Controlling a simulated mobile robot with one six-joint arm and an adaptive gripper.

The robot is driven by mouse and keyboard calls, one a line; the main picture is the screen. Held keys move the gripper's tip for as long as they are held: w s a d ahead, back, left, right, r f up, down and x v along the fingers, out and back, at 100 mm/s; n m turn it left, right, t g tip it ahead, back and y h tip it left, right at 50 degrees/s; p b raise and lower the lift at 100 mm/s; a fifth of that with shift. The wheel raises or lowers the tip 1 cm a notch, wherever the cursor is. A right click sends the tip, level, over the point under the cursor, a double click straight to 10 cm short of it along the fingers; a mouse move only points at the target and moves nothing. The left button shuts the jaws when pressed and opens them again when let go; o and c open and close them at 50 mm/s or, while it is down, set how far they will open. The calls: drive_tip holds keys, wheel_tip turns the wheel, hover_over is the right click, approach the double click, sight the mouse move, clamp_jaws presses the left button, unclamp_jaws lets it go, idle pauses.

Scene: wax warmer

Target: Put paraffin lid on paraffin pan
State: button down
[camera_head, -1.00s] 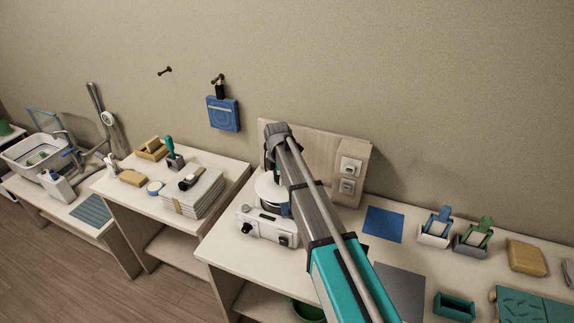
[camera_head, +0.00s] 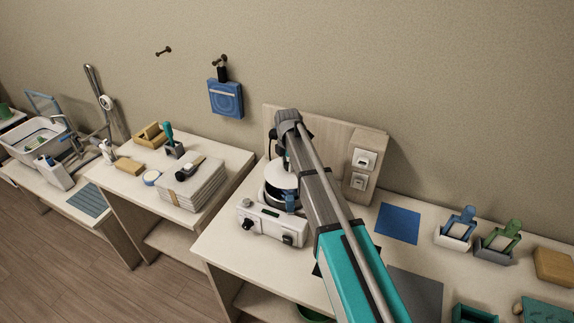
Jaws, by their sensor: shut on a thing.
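The paraffin pan (camera_head: 272,197) sits in the white warmer (camera_head: 262,226) on the middle table. The pale round paraffin lid (camera_head: 282,174) is above the pan, partly hidden by my arm. A dark gap shows between the lid and the pan's front rim, so the lid appears raised and not seated. My gripper (camera_head: 279,155) points down at the lid from above and is shut on it. Its fingertips and the exact hold are mostly hidden behind the arm links.
A wooden panel (camera_head: 330,130) with a socket post (camera_head: 362,165) stands close behind the warmer. To the right lie a blue mat (camera_head: 398,223) and small holders (camera_head: 456,232). A stack of white towels (camera_head: 190,185) is on the left table.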

sight(286, 172)
drive_tip(key=shift+s+a, duration=0.15)
drive_tip(key=shift+f, duration=0.1)
drive_tip(key=shift+f+b, duration=2.15)
drive_tip(key=shift+b, duration=0.15)
drive_tip(key=shift+f, duration=0.15)
drive_tip(key=shift+f+b, duration=0.3)
drive_tip(key=shift+b, duration=0.15)
drive_tip(key=shift+f+b, duration=0.55)
idle(0.4)
drive_tip(key=shift+c, duration=1.3)
unclamp_jaws()
